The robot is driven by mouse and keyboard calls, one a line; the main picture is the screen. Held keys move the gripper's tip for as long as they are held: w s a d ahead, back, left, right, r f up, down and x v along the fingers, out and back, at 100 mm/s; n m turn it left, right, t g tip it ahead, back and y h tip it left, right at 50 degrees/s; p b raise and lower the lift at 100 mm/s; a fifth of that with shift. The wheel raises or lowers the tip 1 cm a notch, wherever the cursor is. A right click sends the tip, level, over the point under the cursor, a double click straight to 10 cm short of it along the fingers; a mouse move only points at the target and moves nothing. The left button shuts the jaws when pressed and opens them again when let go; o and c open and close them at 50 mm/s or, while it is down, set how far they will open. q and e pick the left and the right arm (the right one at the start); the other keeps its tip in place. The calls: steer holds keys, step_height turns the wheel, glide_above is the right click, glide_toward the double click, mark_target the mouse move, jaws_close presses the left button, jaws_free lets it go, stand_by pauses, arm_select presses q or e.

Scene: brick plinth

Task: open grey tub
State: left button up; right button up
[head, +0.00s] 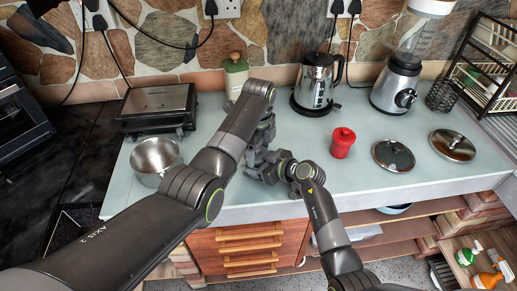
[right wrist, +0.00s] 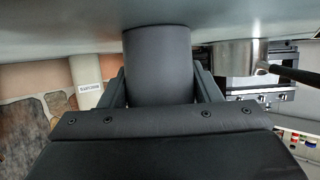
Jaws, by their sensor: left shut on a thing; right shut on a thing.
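The grey tub (right wrist: 158,65) is a plain dark grey cylinder in the right wrist view, where the picture looks upside down. It stands between the two fingers of my right gripper (right wrist: 160,88), which is shut on it. The tub's top is hidden behind the gripper body. In the head view both grippers meet near the counter's front edge and hide the tub. There my left gripper (head: 262,158) comes down from above and is shut at the tub; the exact part it grips is hidden. My right gripper (head: 280,170) reaches in from the front right.
On the pale counter (head: 310,190) stand a steel pot (head: 155,158), a black grill (head: 158,105), a green-lidded jar (head: 236,75), a kettle (head: 316,80), a red canister (head: 342,143), a blender (head: 398,80) and two round lids (head: 393,156), (head: 453,146). Drawers (head: 247,245) lie below.

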arm_select(q)
steer(key=shift+r, duration=0.25)
steer(key=shift+r, duration=0.9)
steer(key=shift+r, duration=2)
arm_select(e)
steer(key=o, duration=1.5)
steer(key=shift+c, duration=0.2)
steer(key=shift+s+d, duration=0.1)
